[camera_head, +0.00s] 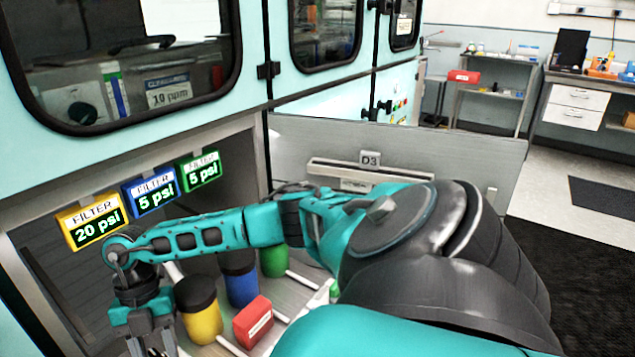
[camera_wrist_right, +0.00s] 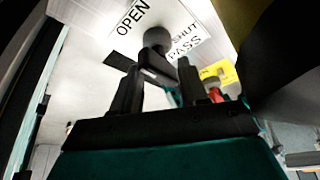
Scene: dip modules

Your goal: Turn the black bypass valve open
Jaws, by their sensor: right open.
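The black bypass valve shows in the right wrist view as a round dark knob (camera_wrist_right: 157,39) with a dark bar-like part (camera_wrist_right: 120,61) just below it. It sits on a pale panel between an OPEN label (camera_wrist_right: 133,18) and a SHUT label (camera_wrist_right: 184,45). A label ending in PASS is partly covered. My right gripper (camera_wrist_right: 163,78) is open, its two fingers pointing at the valve. The dark bar runs close to the fingertips; I cannot tell whether they touch it. In the head view my right gripper (camera_head: 152,346) points down at lower left, and the valve is hidden. My left gripper is not in view.
Yellow (camera_head: 201,322), blue (camera_head: 242,288) and green (camera_head: 272,262) filter canisters and a red box (camera_head: 253,322) stand beside my right arm inside the cabinet. A red part (camera_wrist_right: 215,95) with a yellow tag (camera_wrist_right: 222,72) is right of the valve.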

